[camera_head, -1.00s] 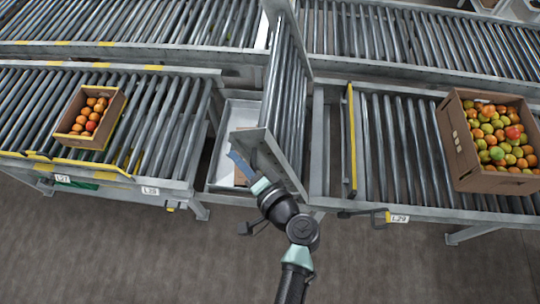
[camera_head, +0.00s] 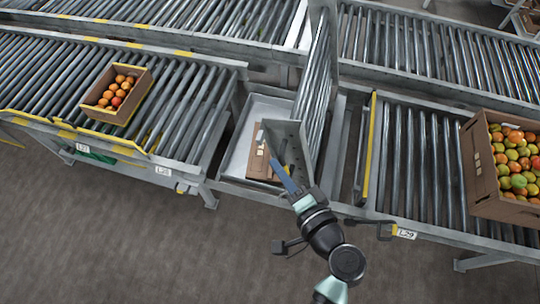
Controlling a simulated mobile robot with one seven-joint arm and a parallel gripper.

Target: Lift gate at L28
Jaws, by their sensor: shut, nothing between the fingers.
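The gate (camera_head: 317,85), a roller section with a grey end plate (camera_head: 292,138), stands raised and steep in the gap between the left conveyor, labelled L28 (camera_head: 163,171), and the right one, labelled L29 (camera_head: 405,234). My gripper (camera_head: 270,155) is shut and empty, with its blue fingers low in front of the gate's end plate. I cannot tell whether they touch it. Under the gap, a grey tray (camera_head: 241,135) holds a brown carton (camera_head: 258,162), partly hidden by the fingers and plate.
A yellow-edged upright bar (camera_head: 370,150) stands at the right conveyor's near end. Another roller line runs behind. The floor (camera_head: 150,250) in front is clear.

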